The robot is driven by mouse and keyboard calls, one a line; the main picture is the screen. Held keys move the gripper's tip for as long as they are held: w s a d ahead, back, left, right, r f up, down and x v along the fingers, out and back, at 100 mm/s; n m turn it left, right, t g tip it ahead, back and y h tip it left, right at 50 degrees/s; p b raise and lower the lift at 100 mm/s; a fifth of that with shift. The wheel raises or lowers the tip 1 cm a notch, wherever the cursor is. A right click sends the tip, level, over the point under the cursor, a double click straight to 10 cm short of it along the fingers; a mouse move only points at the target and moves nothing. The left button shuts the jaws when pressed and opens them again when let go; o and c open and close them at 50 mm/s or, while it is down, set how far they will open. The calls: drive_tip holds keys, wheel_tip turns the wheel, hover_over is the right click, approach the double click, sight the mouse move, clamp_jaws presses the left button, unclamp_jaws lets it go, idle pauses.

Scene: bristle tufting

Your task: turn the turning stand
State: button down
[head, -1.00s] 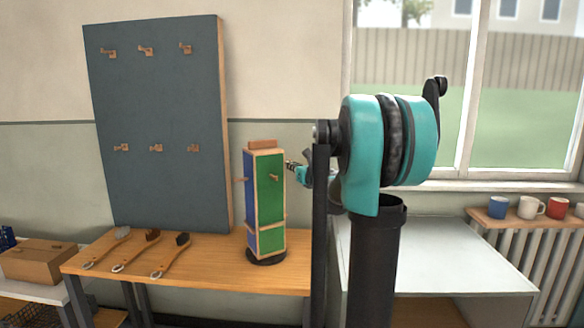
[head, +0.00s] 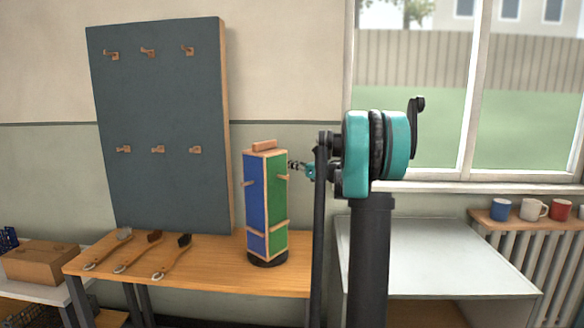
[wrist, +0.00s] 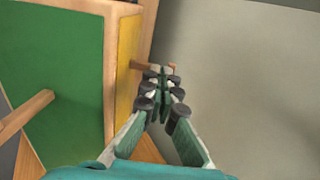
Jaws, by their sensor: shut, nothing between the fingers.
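The turning stand (head: 266,205) is an upright wood-framed box on a round black base (head: 268,260). Its blue face (head: 255,203) shows at left and its green face (head: 274,200) at right, with a wooden bar (head: 264,146) on top. Pegs stick out from its faces. My gripper (head: 293,165) is beside the stand's right side at upper peg height. In the wrist view the stand's green face (wrist: 60,70) and yellow face (wrist: 127,65) show.
The stand is on a wooden table (head: 215,272), with several brushes (head: 172,257) at left. A grey board with hooks (head: 165,120) rises behind. A pale cabinet (head: 440,255) stands at right. A wooden box (head: 40,263) is at far left.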

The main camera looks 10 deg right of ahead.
drive_tip(key=w+n+g+y, duration=0.1)
drive_tip(key=w+a+n+g+y, duration=0.1)
drive_tip(key=w+n+g+y, duration=0.1)
drive_tip(key=g, duration=0.1)
drive_tip(key=shift+a, duration=0.25)
drive_tip(key=shift+w+a+n+y, duration=0.3)
drive_tip(key=shift+w+a, duration=0.55)
drive_tip(key=shift+a, duration=0.1)
